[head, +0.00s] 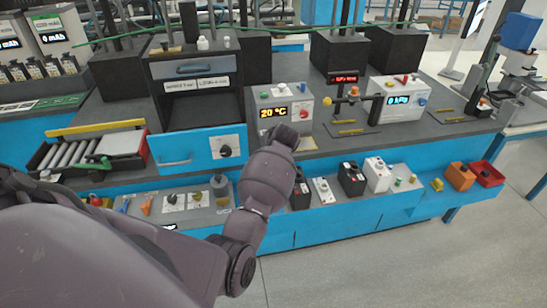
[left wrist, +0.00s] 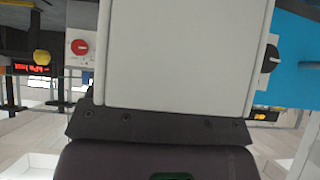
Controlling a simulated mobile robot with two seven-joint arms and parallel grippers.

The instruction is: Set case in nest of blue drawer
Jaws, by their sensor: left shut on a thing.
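A large pale grey box-shaped case (left wrist: 178,55) fills the middle of the left wrist view, right against my left gripper (left wrist: 155,122), which is shut on it. The fingertips are hidden. In the head view my left arm reaches up over the bench front; its hand and the case are hidden behind the wrist. A blue drawer (head: 330,214) stands out low at the front, holding black and white cases. Another blue drawer section (head: 130,218) lies to its left with small parts; my arm covers the stretch between. My right gripper is not in view.
A grey instrument reading 20 °C (head: 268,115) with a red knob stands just beyond my wrist. A black open-fronted cabinet (head: 195,72) is to its left. Orange (head: 460,177) and red bins (head: 487,174) sit at the right end. The floor in front is clear.

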